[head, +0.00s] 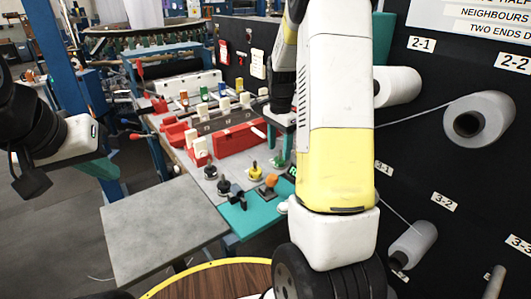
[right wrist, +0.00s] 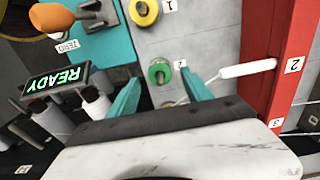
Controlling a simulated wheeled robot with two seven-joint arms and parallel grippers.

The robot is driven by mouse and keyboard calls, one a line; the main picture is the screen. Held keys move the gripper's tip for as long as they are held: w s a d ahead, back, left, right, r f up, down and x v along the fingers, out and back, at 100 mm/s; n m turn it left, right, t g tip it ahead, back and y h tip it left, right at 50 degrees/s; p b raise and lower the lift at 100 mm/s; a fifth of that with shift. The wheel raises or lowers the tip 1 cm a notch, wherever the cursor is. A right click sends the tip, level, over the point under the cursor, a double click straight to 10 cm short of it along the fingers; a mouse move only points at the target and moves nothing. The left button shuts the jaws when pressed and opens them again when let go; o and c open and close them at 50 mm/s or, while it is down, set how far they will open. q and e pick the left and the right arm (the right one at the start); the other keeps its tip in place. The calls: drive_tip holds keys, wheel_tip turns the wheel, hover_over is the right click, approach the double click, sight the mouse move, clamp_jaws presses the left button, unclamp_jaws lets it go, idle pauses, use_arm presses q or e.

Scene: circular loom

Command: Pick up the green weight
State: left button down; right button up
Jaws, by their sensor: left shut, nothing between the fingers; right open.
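In the head view a bit of green (head: 281,161) shows beneath my right gripper (head: 286,142), mostly hidden. My right gripper is open, and in the right wrist view its teal fingers (right wrist: 163,88) are spread on either side of the green weight in the picture. I cannot tell whether they touch it. My left gripper (head: 106,172) is shut and empty at the left, away from the bench weights.
A yellow weight (right wrist: 143,10) stands near the green one, with dark weights (head: 210,171) further left. A red block (right wrist: 268,60) and a white handle (right wrist: 246,69) lie close to the right finger. An orange knob (head: 270,180) and READY display (right wrist: 56,80) are nearby. A grey table (head: 160,225) is clear.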

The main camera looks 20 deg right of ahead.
sight(280, 155)
drive_tip(key=shift+d+f, duration=0.2)
drive_tip(key=shift+f, duration=1.65)
clamp_jaws()
drive_tip(key=shift+r, duration=0.1)
wheel_tip(280, 155, up, 10)
drive_tip(key=shift+f, duration=0.1)
drive_tip(key=c, duration=0.8)
unclamp_jaws()
drive_tip(key=shift+c, duration=0.2)
clamp_jaws()
